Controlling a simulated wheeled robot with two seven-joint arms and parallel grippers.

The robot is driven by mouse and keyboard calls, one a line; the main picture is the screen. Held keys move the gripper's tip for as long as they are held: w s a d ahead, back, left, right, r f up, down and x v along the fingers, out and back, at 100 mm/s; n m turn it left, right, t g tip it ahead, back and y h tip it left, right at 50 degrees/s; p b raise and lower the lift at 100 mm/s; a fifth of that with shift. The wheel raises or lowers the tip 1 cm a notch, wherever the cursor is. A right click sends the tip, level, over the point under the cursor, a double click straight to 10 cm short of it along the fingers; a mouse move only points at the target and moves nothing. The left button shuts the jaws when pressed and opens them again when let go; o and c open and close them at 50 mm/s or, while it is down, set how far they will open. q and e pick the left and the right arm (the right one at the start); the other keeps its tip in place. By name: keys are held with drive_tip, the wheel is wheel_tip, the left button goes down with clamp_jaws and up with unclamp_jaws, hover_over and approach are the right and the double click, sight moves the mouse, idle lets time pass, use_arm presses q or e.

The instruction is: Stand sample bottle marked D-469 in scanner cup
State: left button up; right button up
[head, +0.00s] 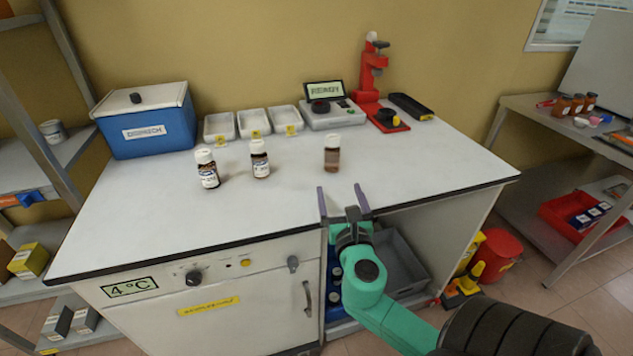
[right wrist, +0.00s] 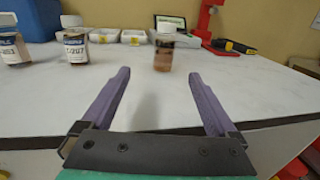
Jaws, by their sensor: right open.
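Three brown sample bottles with white caps stand upright on the white bench top: a left bottle (head: 207,170), a middle bottle (head: 259,160) and a right bottle (head: 332,154). The left and middle bottles have white labels, too small to read surely. The right bottle shows no label in the right wrist view (right wrist: 164,50). The grey scanner (head: 332,116) with a lit screen stands behind it, and its dark round cup (head: 320,106) looks empty. My right gripper (head: 343,190) is open and empty at the bench's front edge, its fingers pointing towards the right bottle. My left gripper is out of view.
A blue cooler box (head: 146,130) stands at the back left, with three white trays (head: 253,123) beside it. A red stand (head: 370,75) and a black case (head: 410,107) are right of the scanner. The bench's middle and right front are clear.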

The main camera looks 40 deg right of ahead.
drive_tip(key=p, duration=0.1)
approach(334, 160)
drive_tip(key=x, duration=0.4)
drive_tip(key=shift+w+d+f, duration=0.15)
drive_tip(key=shift+w+d, duration=0.05)
drive_tip(key=x, duration=0.6)
drive_tip(key=shift+w, duration=0.35)
drive_tip(key=shift+s, duration=0.1)
drive_tip(key=shift+c, duration=0.6)
drive_tip(key=c, duration=0.5)
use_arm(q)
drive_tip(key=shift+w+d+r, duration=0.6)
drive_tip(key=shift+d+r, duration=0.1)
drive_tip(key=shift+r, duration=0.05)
use_arm(e)
clamp_jaws()
drive_tip(key=shift+r, duration=0.2)
